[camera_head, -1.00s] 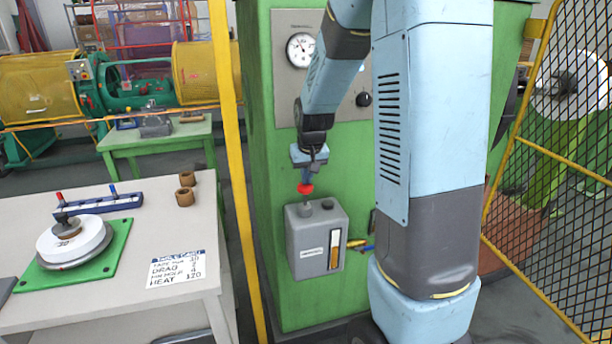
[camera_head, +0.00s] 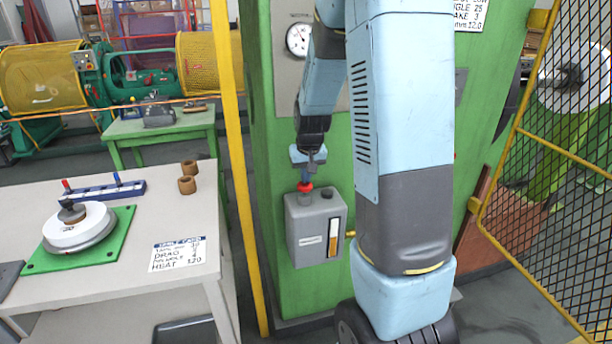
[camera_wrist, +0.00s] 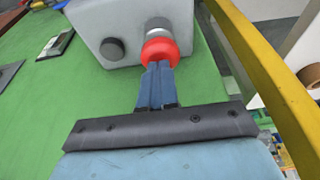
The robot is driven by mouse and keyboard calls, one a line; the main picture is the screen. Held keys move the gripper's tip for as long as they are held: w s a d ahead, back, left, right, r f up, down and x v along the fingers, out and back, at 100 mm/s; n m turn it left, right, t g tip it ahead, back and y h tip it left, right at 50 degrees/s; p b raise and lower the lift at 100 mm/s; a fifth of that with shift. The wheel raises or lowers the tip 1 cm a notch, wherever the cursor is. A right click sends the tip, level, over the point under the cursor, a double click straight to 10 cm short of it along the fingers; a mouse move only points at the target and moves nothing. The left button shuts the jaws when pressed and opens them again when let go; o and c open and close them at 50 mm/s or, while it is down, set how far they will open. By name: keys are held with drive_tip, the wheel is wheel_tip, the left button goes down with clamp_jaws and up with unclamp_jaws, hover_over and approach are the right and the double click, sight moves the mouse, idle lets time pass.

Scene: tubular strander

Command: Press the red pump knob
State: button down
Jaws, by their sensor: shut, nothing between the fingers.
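The red pump knob (camera_head: 305,187) sits on top of a grey pump box (camera_head: 318,228) fixed to the green machine panel. In the wrist view the red knob (camera_wrist: 160,50) is on a pale metal stem at the box's edge. My gripper (camera_head: 305,177) points down from above, directly over the knob. In the wrist view my gripper (camera_wrist: 158,68) has its two blue fingers together, with the tips at the knob and overlapping its near edge. The fingers appear to touch the knob, with nothing held between them.
A dark cap (camera_wrist: 112,48) stands on the box beside the knob. A yellow post (camera_head: 232,150) rises left of the machine. A white table (camera_head: 120,260) with a reel stands further left. A yellow-framed mesh fence (camera_head: 560,190) is at the right.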

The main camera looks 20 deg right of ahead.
drive_tip(key=w+v, duration=0.1)
drive_tip(key=v, duration=1.2)
drive_tip(key=shift+r, duration=0.35)
drive_tip(key=s+a+r, duration=0.2)
drive_tip(key=s+a, duration=0.1)
drive_tip(key=s, duration=0.5)
drive_tip(key=s+a+r+n+t, duration=0.1)
drive_tip(key=s+a+r, duration=0.1)
drive_tip(key=s, duration=0.6)
drive_tip(key=s+a+r+t, duration=0.1)
drive_tip(key=s+a+r, duration=0.2)
drive_tip(key=s, duration=0.5)
drive_tip(key=shift+s+a+r+n, duration=0.25)
drive_tip(key=shift+a+r+n, duration=0.05)
drive_tip(key=shift+r+n, duration=0.1)
